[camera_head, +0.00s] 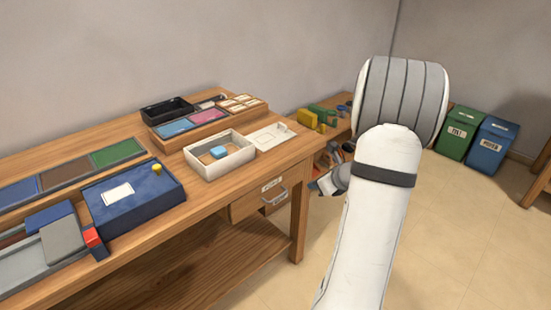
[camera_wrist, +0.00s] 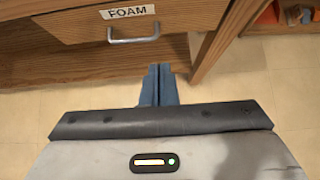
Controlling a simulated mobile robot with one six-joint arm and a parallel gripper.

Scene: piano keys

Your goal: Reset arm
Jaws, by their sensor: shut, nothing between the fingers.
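My gripper shows in the wrist view (camera_wrist: 158,72), its two blue-grey fingers pressed together with nothing between them. It points towards the floor by the table's leg, below a wooden drawer (camera_wrist: 90,22) labelled FOAM. In the head view my white arm (camera_head: 375,210) rises at the right of the wooden table (camera_head: 215,203). The wrist end of the arm is partly hidden behind its own links, and I cannot make out the fingertips there. No piano keys show in either view.
A blue box (camera_head: 130,200) with a yellow knob, a white tray (camera_head: 235,160) holding a blue block and a black bin (camera_head: 167,110) stand on the table. Green (camera_head: 458,133) and blue (camera_head: 492,145) bins stand at the back right. The tiled floor right of my arm is clear.

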